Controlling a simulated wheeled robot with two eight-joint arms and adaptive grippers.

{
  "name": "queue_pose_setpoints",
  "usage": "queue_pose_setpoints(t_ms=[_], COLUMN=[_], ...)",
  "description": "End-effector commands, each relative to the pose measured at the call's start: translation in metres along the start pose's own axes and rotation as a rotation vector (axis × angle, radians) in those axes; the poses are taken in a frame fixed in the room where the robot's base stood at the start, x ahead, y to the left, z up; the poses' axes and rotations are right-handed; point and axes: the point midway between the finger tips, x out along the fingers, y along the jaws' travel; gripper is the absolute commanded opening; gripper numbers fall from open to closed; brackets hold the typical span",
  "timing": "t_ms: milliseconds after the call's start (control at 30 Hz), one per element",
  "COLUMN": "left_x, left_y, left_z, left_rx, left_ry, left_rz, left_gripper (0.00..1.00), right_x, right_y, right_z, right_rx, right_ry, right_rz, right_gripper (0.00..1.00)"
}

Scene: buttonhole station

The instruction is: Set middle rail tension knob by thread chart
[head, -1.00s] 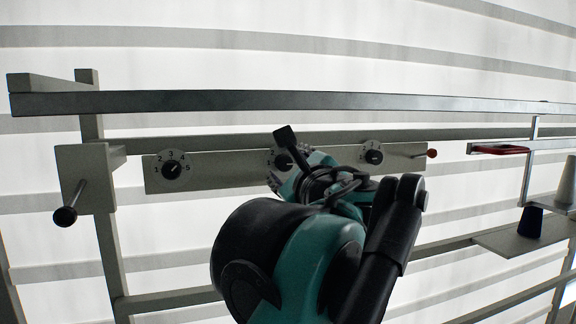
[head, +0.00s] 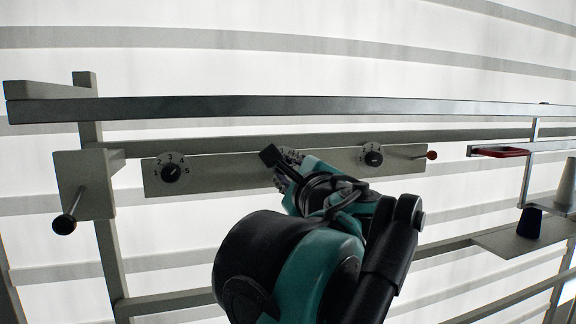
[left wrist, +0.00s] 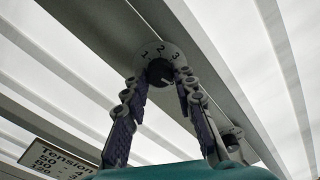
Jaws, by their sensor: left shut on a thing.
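A grey rail (head: 220,172) carries three numbered tension dials. The left knob (head: 171,174) and right knob (head: 374,159) are black and uncovered. My left gripper (head: 281,168) is at the middle dial and covers most of it in the head view. In the left wrist view the dark middle knob (left wrist: 160,70) sits between the two fingers of my left gripper (left wrist: 160,84), which is shut on it. The numbers 1, 2 and 3 show around it; its pointer is too dark to read. A chart headed Tension (left wrist: 55,158) is partly visible, cut off at the lower left. My right gripper is out of view.
A long bar (head: 300,105) runs above the dial rail. A black-ended lever (head: 65,222) sticks out at the left, a red-tipped pin (head: 432,155) at the rail's right end. At the right are a red-handled item (head: 500,151), a dark blue cone (head: 530,222) and a grey cone (head: 567,185).

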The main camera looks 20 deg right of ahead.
Motion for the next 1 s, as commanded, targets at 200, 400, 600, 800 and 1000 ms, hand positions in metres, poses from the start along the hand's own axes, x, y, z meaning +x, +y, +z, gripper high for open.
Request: queue_pose_setpoints(t_ms=[200,400,600,800,1000], left_x=[0.000,0.000,0.000,0.000,0.000], left_y=[-0.001,0.000,0.000,0.000,0.000], left_z=[0.000,0.000,0.000,-0.001,-0.001], left_rx=[-0.206,-0.397,-0.587,-0.777,-0.967], left_ry=[-0.004,-0.008,-0.011,-0.014,-0.017], left_rz=[-0.002,-0.005,-0.009,-0.012,-0.015], left_gripper=[0.00,0.00,0.00,0.00,0.00], right_x=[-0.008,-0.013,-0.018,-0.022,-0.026], right_y=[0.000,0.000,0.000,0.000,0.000], right_z=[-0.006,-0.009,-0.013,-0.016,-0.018], right_rx=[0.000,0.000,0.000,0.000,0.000], right_ry=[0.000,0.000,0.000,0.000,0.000], right_rz=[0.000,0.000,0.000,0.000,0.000], right_gripper=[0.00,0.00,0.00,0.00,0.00])
